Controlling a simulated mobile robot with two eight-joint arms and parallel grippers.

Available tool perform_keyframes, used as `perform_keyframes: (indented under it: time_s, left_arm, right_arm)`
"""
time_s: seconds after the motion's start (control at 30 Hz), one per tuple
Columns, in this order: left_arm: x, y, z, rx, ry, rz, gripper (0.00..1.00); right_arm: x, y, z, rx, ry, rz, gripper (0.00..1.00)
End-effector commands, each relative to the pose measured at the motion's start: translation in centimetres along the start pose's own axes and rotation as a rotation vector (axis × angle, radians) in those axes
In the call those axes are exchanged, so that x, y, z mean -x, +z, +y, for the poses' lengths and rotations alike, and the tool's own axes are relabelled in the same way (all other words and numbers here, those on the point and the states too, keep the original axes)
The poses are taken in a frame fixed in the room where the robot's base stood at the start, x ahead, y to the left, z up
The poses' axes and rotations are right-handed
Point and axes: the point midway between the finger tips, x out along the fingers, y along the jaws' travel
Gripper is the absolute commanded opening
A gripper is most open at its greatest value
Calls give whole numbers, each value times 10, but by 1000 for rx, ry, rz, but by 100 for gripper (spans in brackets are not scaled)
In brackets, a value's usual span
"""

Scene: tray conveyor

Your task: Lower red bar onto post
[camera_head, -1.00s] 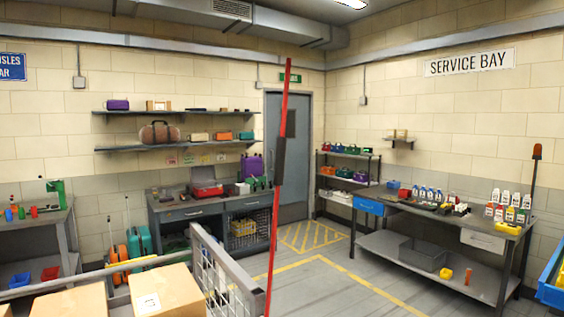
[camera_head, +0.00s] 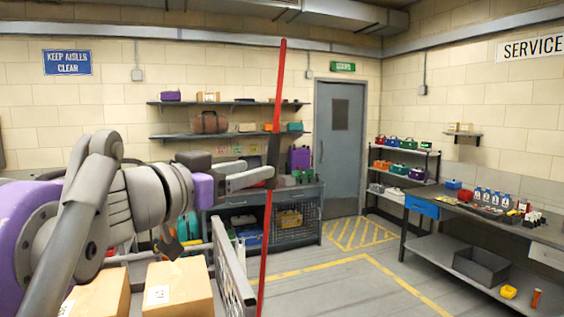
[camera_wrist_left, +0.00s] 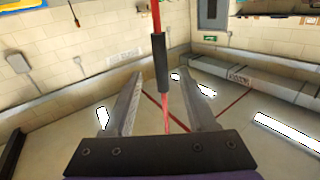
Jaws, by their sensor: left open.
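The red bar (camera_head: 276,95) stands nearly upright, leaning slightly right at its top, with a dark sleeve (camera_head: 273,155) partway along it. My left gripper (camera_head: 262,177) is at the sleeve, coming from the left. In the left wrist view, the red bar (camera_wrist_left: 156,15) and its dark sleeve (camera_wrist_left: 160,62) show between the spread fingers of my left gripper (camera_wrist_left: 162,80). The jaws are open, with gaps beside the bar. The bar's lower end runs to the bottom of the head view. I cannot make out the post. My right gripper is out of view.
A wire-mesh cage side (camera_head: 232,275) stands left of the bar, by cardboard boxes (camera_head: 178,288). A workbench (camera_head: 300,198) and shelves are behind. Another bench (camera_head: 470,222) stands at the right. The yellow-marked floor (camera_head: 350,280) right of the bar is clear.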

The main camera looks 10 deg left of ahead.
Motion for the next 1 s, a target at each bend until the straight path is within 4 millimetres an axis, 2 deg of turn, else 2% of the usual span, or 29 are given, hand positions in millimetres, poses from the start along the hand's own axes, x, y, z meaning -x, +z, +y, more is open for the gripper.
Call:
perform_keyframes:
  time_s: [0.3, 0.5, 0.67, 0.93, 0.97, 1.0]
  left_arm:
    - [-59, -2, 1, 0, 4, 4, 57]
    - [-88, -2, 0, 0, 0, 4, 57]
    - [-98, -1, 0, -1, -2, 3, 57]
    - [-100, 0, 0, 0, -2, 2, 57]
    - [-100, 0, 0, 0, -2, 2, 55]
    - [-100, 0, 0, 0, -2, 2, 48]
  right_arm:
    - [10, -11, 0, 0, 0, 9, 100]
    - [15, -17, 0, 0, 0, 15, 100]
    - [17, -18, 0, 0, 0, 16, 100]
    - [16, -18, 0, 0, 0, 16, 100]
    - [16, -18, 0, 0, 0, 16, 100]
    - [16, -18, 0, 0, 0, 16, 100]
